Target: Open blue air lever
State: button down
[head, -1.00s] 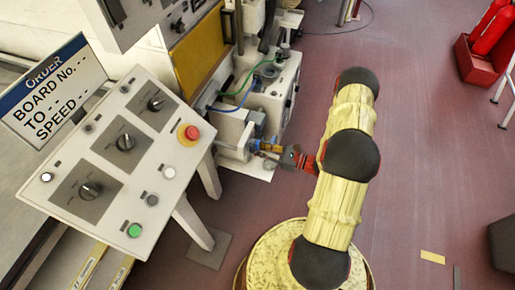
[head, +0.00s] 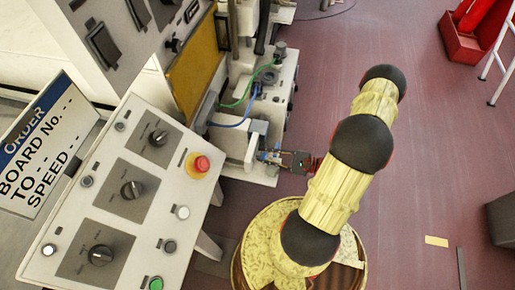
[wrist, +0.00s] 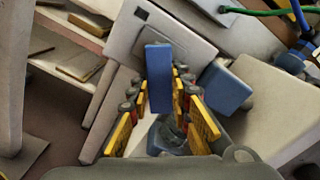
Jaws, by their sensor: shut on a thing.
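The blue air lever (wrist: 158,66) stands upright between the fingers of my gripper (wrist: 159,92) in the wrist view. The yellow-and-black fingers close on it from both sides, and its lower end runs down between them. In the head view my gripper (head: 272,157) is at the right side of the machine, low beside a pale block. The lever itself is too small there to tell apart from the fingers. How far the lever is turned cannot be told.
A slanted control panel (head: 128,190) with knobs and a red button (head: 202,164) stands left of my arm. Green and blue hoses (head: 240,100) run above my gripper. A second blue block (wrist: 224,88) sits right of the fingers. Open floor (head: 430,150) lies to the right.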

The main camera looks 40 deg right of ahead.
jog(key=n, duration=0.3)
jog(key=r+n, duration=0.1)
jog(key=n, duration=0.1)
jog(key=shift+w+d+n, duration=0.3)
jog(key=shift+w+d, duration=0.05)
jog(key=shift+d, duration=0.05)
jog(key=n, duration=0.1)
jog(key=r+n, duration=0.1)
jog(key=n, duration=0.3)
jog(key=shift+d+r+b, duration=0.15)
jog(key=shift+r+b, duration=0.1)
jog(key=shift+b, duration=0.15)
jog(key=shift+n, duration=0.4)
jog(key=c, duration=1.6)
grip_release()
jog(key=shift+r, duration=0.1)
jog(key=v, duration=1.2)
jog(key=shift+w, duration=0.1)
